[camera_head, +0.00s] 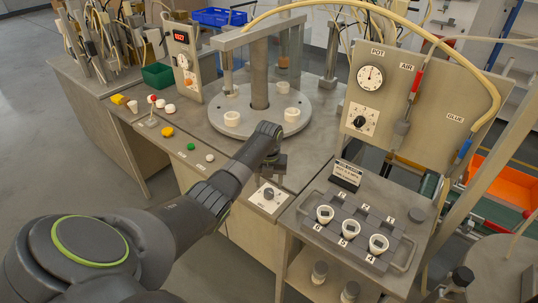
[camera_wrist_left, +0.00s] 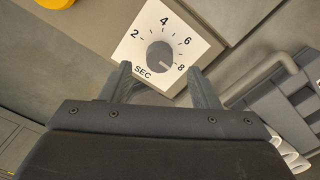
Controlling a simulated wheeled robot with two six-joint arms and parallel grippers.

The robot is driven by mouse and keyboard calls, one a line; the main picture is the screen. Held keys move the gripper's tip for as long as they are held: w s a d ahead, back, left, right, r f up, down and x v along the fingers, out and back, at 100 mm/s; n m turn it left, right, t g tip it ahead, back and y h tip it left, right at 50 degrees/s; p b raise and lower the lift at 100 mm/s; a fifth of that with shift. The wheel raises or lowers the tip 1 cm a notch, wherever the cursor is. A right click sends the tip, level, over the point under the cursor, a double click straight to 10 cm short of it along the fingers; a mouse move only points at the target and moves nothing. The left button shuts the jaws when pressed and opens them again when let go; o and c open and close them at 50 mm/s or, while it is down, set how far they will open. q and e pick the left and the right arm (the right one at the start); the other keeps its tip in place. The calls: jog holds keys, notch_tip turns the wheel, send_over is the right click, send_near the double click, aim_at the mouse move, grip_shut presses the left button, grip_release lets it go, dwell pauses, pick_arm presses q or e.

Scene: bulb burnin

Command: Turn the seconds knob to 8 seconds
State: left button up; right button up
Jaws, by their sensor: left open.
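The seconds knob (camera_wrist_left: 160,54) is a round dark grey dial on a white square plate (camera_wrist_left: 140,36) marked 2, 4, 6, 8 and SEC. A small light mark on its lower right edge points about toward the 8. In the head view the knob (camera_head: 269,193) sits on the front of the bench. My left gripper (camera_wrist_left: 159,72) is open, with its two fingertips apart at the near side of the knob and nothing between them. In the head view my left gripper (camera_head: 273,168) is just behind the knob plate; its fingers are hard to make out. My right gripper is not in view.
A grey tray (camera_head: 305,222) with white cups stands right of the knob. Another dial (camera_head: 360,121) is on the upright panel (camera_head: 400,62). A round plate with a press (camera_head: 260,75) stands behind. Green, white and yellow items lie along the bench's left edge.

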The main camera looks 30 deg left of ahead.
pick_arm(q)
notch_tip(320, 180, up, 10)
jog(key=b, duration=0.2)
notch_tip(320, 180, up, 4)
jog(key=p, duration=0.1)
send_over(269, 190)
jog(key=shift+s+d, duration=0.1)
jog(key=shift+s, duration=0.1)
jog(key=shift+f, duration=0.1)
